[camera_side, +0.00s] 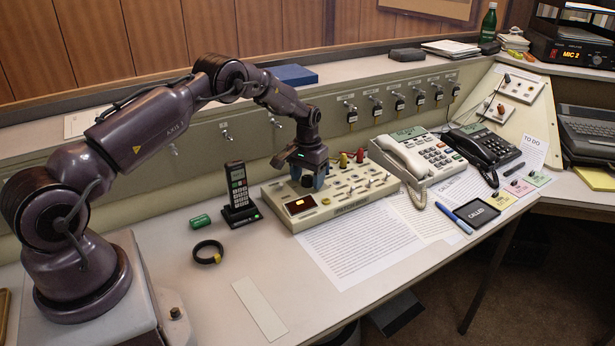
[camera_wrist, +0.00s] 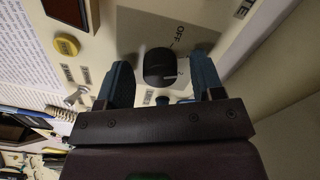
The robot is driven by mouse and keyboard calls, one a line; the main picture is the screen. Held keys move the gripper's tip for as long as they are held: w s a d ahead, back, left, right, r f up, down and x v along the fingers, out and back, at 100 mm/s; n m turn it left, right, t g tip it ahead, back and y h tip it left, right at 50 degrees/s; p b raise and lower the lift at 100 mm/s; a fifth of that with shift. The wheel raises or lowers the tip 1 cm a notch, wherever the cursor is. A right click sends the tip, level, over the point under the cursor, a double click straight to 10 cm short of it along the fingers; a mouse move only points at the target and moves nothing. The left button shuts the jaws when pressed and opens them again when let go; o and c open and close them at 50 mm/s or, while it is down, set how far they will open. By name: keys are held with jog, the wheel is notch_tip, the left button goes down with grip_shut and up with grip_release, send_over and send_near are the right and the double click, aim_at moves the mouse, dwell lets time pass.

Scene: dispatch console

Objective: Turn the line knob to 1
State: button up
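The line knob (camera_wrist: 160,67) is a round black knob in the wrist view, on a grey patch of the cream console (camera_side: 345,211). A small light mark shows on its lower right, and the word OFF is printed above it to the right. In the side view my gripper (camera_side: 309,182) points down at the console's back left part and hides the knob.
A red display (camera_side: 300,205) sits at the console's front left, and small switches stand right of my gripper. A cordless phone (camera_side: 239,195) stands to the left. A white desk phone (camera_side: 410,165) is close on the right. A yellow button (camera_wrist: 67,45) shows in the wrist view.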

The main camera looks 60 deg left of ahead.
aim_at(307, 177)
notch_tip(307, 177, up, 13)
dwell(0.7)
jog(key=shift+f, duration=0.1)
